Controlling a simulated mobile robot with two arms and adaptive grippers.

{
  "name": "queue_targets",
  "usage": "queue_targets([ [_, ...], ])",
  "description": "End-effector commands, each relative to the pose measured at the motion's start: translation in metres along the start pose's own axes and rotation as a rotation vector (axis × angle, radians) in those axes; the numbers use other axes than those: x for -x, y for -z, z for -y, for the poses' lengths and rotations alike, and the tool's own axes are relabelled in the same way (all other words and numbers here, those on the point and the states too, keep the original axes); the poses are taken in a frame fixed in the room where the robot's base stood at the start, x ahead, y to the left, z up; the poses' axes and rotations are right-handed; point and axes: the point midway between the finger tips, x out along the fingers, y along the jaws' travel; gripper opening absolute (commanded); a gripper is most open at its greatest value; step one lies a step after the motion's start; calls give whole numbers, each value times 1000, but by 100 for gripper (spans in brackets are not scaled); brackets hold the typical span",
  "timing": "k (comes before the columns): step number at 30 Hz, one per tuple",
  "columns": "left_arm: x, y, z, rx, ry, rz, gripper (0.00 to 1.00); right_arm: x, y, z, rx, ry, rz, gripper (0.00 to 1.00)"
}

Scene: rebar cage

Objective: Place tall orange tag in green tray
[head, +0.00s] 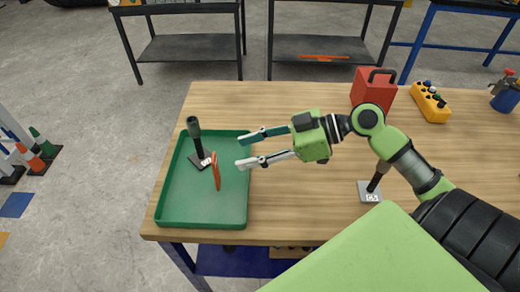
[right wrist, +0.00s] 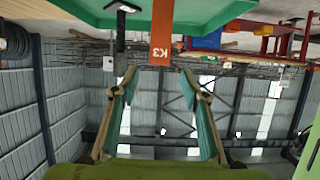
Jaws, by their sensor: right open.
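The tall orange tag (head: 216,172) stands roughly upright inside the green tray (head: 202,222), near its middle. In the right wrist view the orange tag (right wrist: 162,38) bears the marking K3 and lies in line with the gap between my fingers. My right gripper (head: 241,151) is open and empty at the tray's right side, its fingertips pointing left toward the tag and apart from it. Its spread fingers also show in the right wrist view (right wrist: 158,76). The green tray (right wrist: 200,18) crosses the top of that view. My left gripper is not in view.
A dark-handled post on a black base (head: 196,142) stands in the tray behind the tag. A similar post with a grey base (head: 370,192) stands on the wooden table (head: 300,205). A red box (head: 371,92) and a yellow button box (head: 430,103) sit at the back right.

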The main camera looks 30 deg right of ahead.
Motion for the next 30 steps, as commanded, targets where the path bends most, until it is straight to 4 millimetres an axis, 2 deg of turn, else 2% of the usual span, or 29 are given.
queue_targets([
  [3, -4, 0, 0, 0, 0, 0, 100, 13, -1, 0, -2, -1, 0, 42],
  [9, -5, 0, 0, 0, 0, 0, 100, 24, 0, 0, 0, 0, -1, 42],
  [30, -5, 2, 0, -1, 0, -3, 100, 25, 0, 0, 0, 0, -1, 42],
])
